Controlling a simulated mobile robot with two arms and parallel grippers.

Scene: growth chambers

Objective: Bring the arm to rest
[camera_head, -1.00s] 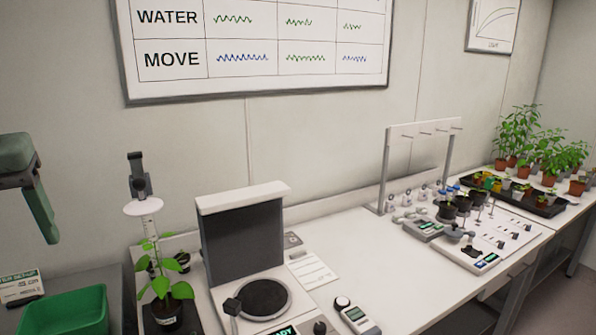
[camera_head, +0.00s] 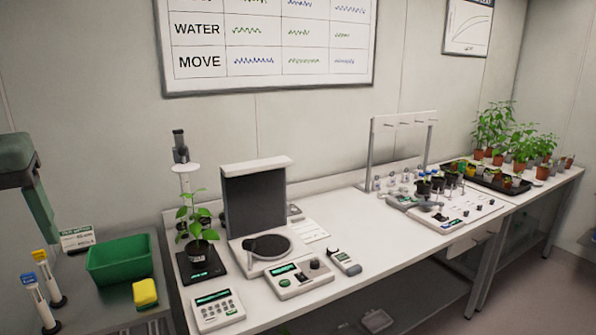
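At the left edge hangs a grey-green jointed piece that looks like a link of my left arm, bent downward above the dark side table. I make out no gripper fingers on it. No part of my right arm or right gripper shows. Nothing is seen held.
A green bin (camera_head: 121,263), a yellow sponge (camera_head: 145,292) and two capped tubes (camera_head: 45,280) stand at the left. The white bench (camera_head: 390,255) carries a potted plant (camera_head: 200,235), a balance-like device (camera_head: 266,247), a keypad box (camera_head: 217,311) and small pots. Its front middle is clear.

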